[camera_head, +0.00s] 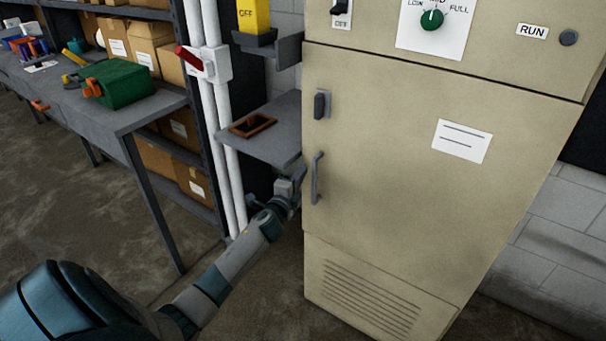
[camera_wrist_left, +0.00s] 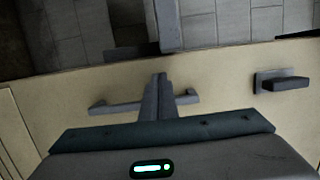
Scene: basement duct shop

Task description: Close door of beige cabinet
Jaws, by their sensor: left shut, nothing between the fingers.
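The beige cabinet (camera_head: 375,265) stands right of centre in the head view. Its door (camera_head: 400,190) looks flush with the front, with no clear gap along its edges. A grey bar handle (camera_head: 316,180) sits at the door's left side, with a dark latch (camera_head: 320,105) above it. My left gripper (camera_head: 298,176) is shut and empty beside the handle. In the left wrist view its fingers (camera_wrist_left: 158,80) are together and cover the middle of the handle (camera_wrist_left: 112,108); I cannot tell whether they touch it. The latch (camera_wrist_left: 283,82) is to their right. My right gripper is out of view.
A grey shelf (camera_head: 270,140) with a brown frame (camera_head: 252,125) juts out left of the cabinet, above my left forearm. White pipes (camera_head: 218,130) and a workbench (camera_head: 120,115) with a green box (camera_head: 122,84) stand further left. The floor in front is clear.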

